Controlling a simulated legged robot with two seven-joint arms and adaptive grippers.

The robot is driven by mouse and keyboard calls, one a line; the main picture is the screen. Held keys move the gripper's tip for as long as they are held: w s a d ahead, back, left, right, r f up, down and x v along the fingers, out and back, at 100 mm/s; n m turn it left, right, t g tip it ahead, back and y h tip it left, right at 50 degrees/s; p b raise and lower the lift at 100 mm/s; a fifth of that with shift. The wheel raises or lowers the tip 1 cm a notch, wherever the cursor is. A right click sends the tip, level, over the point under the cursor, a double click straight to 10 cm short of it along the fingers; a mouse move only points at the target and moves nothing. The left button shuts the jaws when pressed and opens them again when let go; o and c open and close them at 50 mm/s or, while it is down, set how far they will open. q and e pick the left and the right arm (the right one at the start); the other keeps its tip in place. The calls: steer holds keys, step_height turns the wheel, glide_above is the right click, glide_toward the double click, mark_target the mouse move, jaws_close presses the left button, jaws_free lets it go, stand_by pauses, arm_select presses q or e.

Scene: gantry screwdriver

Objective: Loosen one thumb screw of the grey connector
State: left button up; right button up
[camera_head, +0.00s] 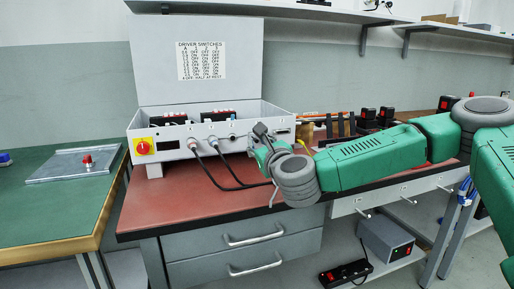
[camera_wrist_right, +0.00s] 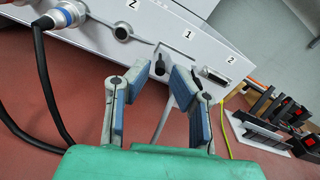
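My right gripper (camera_head: 262,136) is at the front face of the light-grey box (camera_head: 170,150), near its right end. In the right wrist view this gripper (camera_wrist_right: 160,76) is open, its two blue-padded fingers apart with nothing held between them. Beyond the gap, a small dark upright part (camera_wrist_right: 160,62) sits at the socket marked 1. A thin grey strip runs down between the fingers; I cannot tell whether it is the grey connector's cable. The grey connector and its thumb screws cannot be made out clearly. A D-shaped port (camera_wrist_right: 213,76) marked 2 is to the right. My left gripper is not in view.
Two round plugs with black cables (camera_head: 205,170) are in the box's front. A red switch on yellow (camera_head: 144,148) is at its left. Black holders (camera_wrist_right: 270,112) stand at the right. The red bench top (camera_head: 165,200) has free room at its front left.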

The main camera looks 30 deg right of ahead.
jaws_close()
steer(key=n+p, duration=0.2)
steer(key=n, duration=0.1)
steer(key=shift+r+p, duration=0.3)
steer(key=shift+p, duration=0.1)
steer(key=shift+f+n+p, duration=0.15)
steer(key=shift+n+p, duration=0.3)
steer(key=shift+n, duration=0.55)
steer(key=n+p, duration=0.3)
steer(key=n, duration=0.1)
steer(key=shift+n, duration=0.5)
steer(key=n+p, duration=0.3)
steer(key=n, duration=0.1)
steer(key=shift+n, duration=0.5)
jaws_free()
steer(key=shift+f, duration=0.2)
